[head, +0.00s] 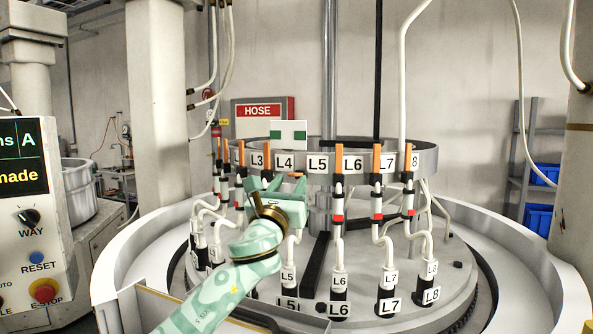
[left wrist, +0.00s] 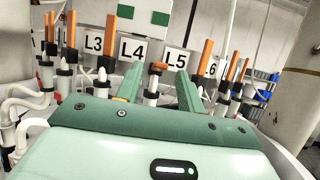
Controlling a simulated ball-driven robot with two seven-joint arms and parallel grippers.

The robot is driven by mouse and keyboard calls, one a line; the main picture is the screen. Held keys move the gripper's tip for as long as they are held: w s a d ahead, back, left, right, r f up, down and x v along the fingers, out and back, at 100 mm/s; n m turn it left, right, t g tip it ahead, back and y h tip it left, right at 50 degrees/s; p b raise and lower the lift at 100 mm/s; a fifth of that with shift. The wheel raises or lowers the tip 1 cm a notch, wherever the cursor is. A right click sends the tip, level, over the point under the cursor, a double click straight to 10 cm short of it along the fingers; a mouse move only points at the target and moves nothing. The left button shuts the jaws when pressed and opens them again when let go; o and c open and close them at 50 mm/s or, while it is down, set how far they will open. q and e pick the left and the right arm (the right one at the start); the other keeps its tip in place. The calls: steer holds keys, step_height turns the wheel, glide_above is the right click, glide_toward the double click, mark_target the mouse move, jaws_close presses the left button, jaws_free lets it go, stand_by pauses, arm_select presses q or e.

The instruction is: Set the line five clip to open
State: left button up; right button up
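The line five clip is an orange lever (head: 297,175) just left of the L5 label (head: 318,163) on the metal ring. It lies crosswise, roughly level, while the neighbouring orange levers stand upright. In the left wrist view the same lever (left wrist: 159,66) tops a white and dark fitting (left wrist: 151,88) beside the L5 label. My left gripper (head: 277,181) is in front of the ring near this clip. Its two green fingers are apart, with the lever seen between them, and contact cannot be made out. In the head view it hides part of the fitting. My right gripper is not in view.
Upright orange levers for L6 (head: 338,160) and L7 (head: 377,160) stand to the right. Curved white hoses (head: 387,250) run down to labelled sockets on the round plate. A control panel (head: 35,215) with a red stop button stands at left.

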arm_select(q)
steer(key=b+x, duration=0.1)
steer(key=x, duration=0.5)
steer(key=shift+d, duration=0.1)
steer(key=shift+r, duration=0.1)
jaws_close()
